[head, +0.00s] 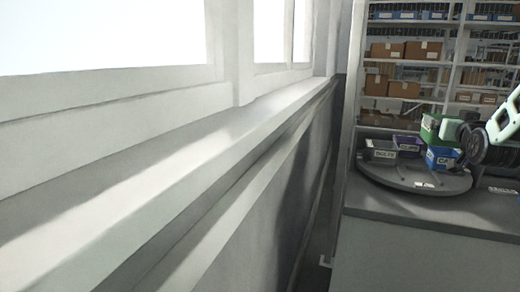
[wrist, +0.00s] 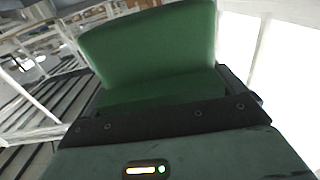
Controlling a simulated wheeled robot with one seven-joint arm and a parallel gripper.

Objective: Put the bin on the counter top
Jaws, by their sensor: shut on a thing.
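A green bin (head: 431,127) is at the right of the head view, above and behind a blue bin (head: 441,159). My gripper (head: 451,130) reaches in from the right and is shut on the green bin, which also fills the upper middle of the wrist view (wrist: 155,50). I cannot tell whether the green bin touches anything below. The blue bin, a purple bin (head: 408,145) and a grey labelled bin (head: 381,151) stand on a dark round tray (head: 400,180). The tray lies on the grey counter top (head: 420,212).
Shelves (head: 458,65) with brown boxes and blue bins stand behind the counter. A long pale window ledge (head: 150,180) runs along the left. The counter's front strip is bare, apart from a small label (head: 502,190) at the right.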

